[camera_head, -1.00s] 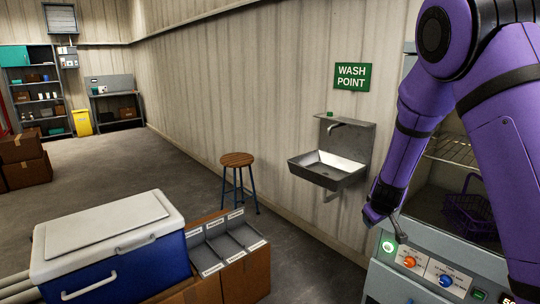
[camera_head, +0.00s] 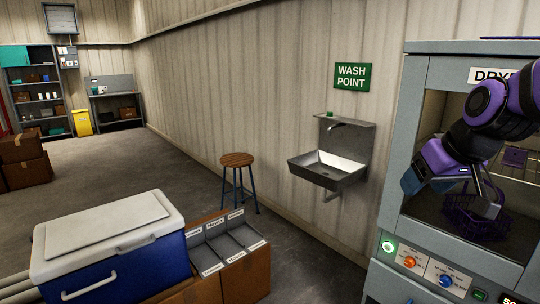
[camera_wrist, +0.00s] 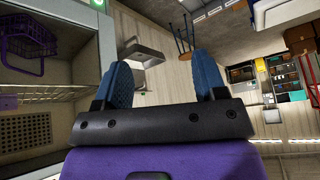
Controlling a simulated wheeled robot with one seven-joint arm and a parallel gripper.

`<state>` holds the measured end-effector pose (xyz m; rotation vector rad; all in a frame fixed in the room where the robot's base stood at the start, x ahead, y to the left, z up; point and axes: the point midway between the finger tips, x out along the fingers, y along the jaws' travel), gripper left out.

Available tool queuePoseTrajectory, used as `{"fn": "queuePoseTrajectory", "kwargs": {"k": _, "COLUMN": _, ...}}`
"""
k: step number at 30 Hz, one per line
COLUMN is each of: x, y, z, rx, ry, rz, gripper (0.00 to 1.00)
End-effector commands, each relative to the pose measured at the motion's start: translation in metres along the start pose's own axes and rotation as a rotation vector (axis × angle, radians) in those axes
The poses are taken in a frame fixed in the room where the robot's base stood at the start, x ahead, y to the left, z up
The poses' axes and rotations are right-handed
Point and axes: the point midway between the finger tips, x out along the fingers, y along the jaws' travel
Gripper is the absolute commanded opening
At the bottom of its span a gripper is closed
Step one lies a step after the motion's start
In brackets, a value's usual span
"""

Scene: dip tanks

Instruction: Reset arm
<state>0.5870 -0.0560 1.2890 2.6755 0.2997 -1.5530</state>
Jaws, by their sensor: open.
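My arm reaches in from the right and is bent in front of the dryer cabinet (camera_head: 397,145). My gripper (camera_head: 448,188) hangs before the cabinet's open chamber, its fingers apart. In the wrist view my gripper (camera_wrist: 162,82) shows two blue fingers with nothing between them. A purple wire basket (camera_head: 478,222) stands inside the chamber, partly behind the gripper. The basket also shows at the upper left of the wrist view (camera_wrist: 32,42), apart from the fingers.
A panel with a lit green button (camera_head: 388,247) and an orange knob (camera_head: 409,262) sits below the chamber. A wash sink (camera_head: 328,172) is on the wall, with a stool (camera_head: 238,160) nearby. A blue cooler (camera_head: 125,275) stands front left.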

Motion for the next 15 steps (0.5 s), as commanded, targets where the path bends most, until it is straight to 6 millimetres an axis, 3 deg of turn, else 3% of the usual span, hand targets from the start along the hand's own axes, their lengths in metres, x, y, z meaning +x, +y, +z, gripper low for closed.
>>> {"fn": "queuePoseTrajectory", "kwargs": {"k": 6, "x": -0.052, "y": -0.011, "z": 0.049, "rx": 0.045, "ry": -0.019, "rz": 0.033, "gripper": 0.65}}
{"fn": "queuePoseTrajectory", "kwargs": {"k": 15, "x": -0.094, "y": -0.018, "z": 0.108, "rx": 0.113, "ry": -0.048, "rz": 0.119, "gripper": 0.65}}
